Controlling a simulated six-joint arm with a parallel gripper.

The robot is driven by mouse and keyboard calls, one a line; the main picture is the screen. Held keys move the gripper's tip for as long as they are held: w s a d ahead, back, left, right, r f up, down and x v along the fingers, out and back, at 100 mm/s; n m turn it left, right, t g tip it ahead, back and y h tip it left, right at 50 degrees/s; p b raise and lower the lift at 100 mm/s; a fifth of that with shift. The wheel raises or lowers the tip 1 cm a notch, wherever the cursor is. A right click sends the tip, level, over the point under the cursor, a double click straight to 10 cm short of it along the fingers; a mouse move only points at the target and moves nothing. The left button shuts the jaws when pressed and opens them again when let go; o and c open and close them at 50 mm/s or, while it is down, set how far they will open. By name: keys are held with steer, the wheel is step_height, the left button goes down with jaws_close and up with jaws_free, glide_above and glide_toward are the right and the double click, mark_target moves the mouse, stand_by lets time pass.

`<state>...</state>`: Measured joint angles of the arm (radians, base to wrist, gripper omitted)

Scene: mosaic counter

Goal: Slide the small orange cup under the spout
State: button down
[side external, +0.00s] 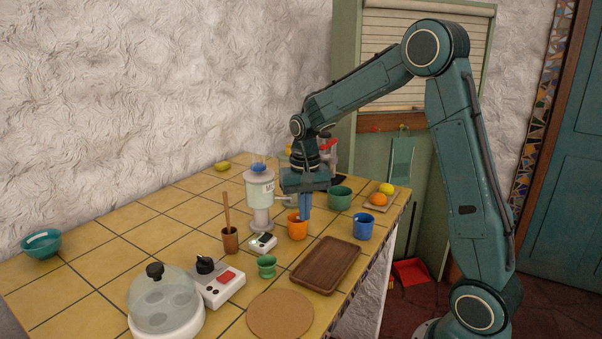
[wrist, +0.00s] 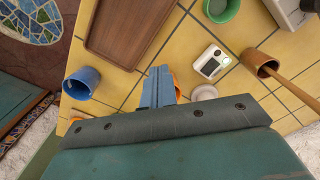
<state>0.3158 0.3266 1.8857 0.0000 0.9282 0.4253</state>
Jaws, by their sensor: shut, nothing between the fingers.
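The small orange cup (side external: 297,230) stands upright on the yellow tiled counter, to the right of the dispenser's foot. The dispenser (side external: 260,188) is a pale cylinder on a pedestal; its spout (side external: 284,201) points right, toward my gripper. My gripper (side external: 305,216) points down with its blue fingers shut and empty, right at the orange cup; I cannot tell whether they touch it. In the wrist view the fingers (wrist: 158,74) hide most of the orange cup, and only a sliver (wrist: 178,86) shows at their right. The dispenser's round foot (wrist: 205,93) shows just beyond.
A white scale or timer (side external: 263,242) sits left of the cup. A brown tray (side external: 326,264), green cup (side external: 266,266) and blue cup (side external: 363,227) stand nearby. A wooden cup with a stick (side external: 230,240) stands left of the dispenser.

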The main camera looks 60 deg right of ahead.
mark_target(298, 226)
step_height(298, 226, down, 8)
steer(key=shift+f, duration=0.2)
steer(key=shift+w+d+f, duration=0.35)
steer(key=shift+w+d, duration=1)
steer(key=shift+w, duration=0.1)
steer(key=shift+w+d, duration=1.4)
steer(key=shift+w, duration=0.1)
steer(key=shift+s+a, duration=0.15)
